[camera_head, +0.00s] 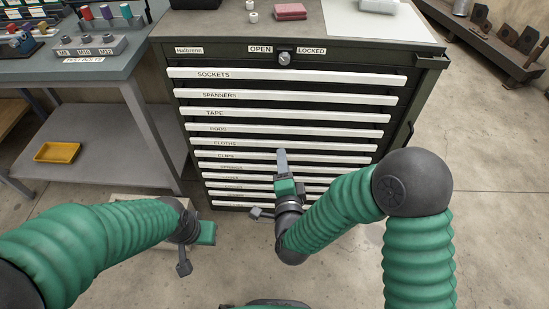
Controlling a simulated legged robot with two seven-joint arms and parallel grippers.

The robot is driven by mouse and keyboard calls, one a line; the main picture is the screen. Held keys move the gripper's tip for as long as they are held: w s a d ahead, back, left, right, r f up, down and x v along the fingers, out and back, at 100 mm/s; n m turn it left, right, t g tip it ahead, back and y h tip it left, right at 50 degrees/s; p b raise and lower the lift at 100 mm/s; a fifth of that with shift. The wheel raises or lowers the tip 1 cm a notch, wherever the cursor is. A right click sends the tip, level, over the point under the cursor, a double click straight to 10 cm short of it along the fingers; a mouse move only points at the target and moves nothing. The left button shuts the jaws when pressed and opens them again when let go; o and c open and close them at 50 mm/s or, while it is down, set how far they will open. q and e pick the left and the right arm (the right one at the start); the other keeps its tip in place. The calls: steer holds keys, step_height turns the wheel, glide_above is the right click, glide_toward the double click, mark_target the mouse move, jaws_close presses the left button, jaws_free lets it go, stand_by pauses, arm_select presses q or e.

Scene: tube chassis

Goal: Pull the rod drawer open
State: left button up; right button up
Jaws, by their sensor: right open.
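The rod drawer is the fourth down in the dark cabinet. Its white handle strip (300,131) carries the label RODS at its left end. It looks shut, level with the drawers around it. My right gripper (271,183) is open, in front of the lower drawers. It shows below the rod strip, and its upper tip overlaps the strips around CLIPS. I see no contact with the rod strip. My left gripper (195,248) hangs low at the cabinet's lower left, apart from the drawers; its jaws are unclear.
A round lock (285,59) sits between OPEN and LOCKED labels above the drawers. Left stands a workbench (100,71) with a yellow tray (57,152) on its lower shelf. A low rack (480,40) is at the right. Floor right of the cabinet is clear.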

mark_target(283, 132)
steer(key=w+f+m+b, duration=0.1)
steer(key=w+b, duration=0.1)
steer(key=w, duration=0.3)
steer(key=w+f+m+t+h+b, duration=0.1)
steer(key=w+b, duration=0.1)
steer(key=w, duration=0.3)
steer(key=w+f+m+b, duration=0.1)
steer(key=w+b, duration=0.1)
steer(key=w, duration=0.3)
steer(key=shift+a+m+t+h+b, duration=0.2)
steer(key=shift+m+t+h+b, duration=0.1)
steer(key=shift+h+b, duration=0.1)
arm_select(q)
steer(key=s+x, duration=0.2)
steer(key=x, duration=0.7)
steer(key=shift+a+f, duration=0.2)
steer(key=shift+f, duration=0.15)
arm_select(e)
steer(key=shift+w+r, duration=0.2)
steer(key=shift+w, duration=0.2)
arm_select(q)
steer(key=shift+s, duration=0.1)
arm_select(e)
jaws_close()
steer(key=shift+f, duration=0.15)
